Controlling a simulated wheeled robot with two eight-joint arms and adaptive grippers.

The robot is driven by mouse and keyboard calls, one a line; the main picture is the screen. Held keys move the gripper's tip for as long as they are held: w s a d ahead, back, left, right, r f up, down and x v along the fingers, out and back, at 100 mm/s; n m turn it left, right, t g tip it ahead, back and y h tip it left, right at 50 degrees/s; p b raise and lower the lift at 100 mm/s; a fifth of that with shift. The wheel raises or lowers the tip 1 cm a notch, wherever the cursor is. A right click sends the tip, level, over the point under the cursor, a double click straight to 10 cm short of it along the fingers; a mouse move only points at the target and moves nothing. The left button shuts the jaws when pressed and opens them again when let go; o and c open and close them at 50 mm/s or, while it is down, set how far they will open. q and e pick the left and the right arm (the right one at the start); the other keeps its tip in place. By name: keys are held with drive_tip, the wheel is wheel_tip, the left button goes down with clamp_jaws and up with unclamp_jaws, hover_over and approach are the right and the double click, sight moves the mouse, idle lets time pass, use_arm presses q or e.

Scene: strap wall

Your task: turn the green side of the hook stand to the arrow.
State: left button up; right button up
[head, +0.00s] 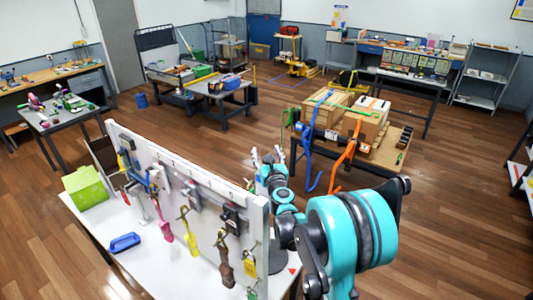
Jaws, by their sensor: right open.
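My right gripper (267,155) is open, its light fingers pointing up and away, beyond the right end of the white strap wall. No thing shows between its fingers. A dark round base (278,260) on the white table, partly behind my right arm and the wall's end post, looks like the foot of the hook stand. The rest of the stand is mostly hidden. A small red mark (293,270), possibly the arrow, lies right of the base. My left gripper is not in view.
The strap wall (180,172) carries hooks with coloured straps. A green box (85,188) and a blue handle-like thing (124,242) are on the white table (165,270). Behind stands a bench with wooden boxes (325,108) and blue and orange straps. Floor between is clear.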

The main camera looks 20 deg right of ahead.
clamp_jaws()
idle(0.4)
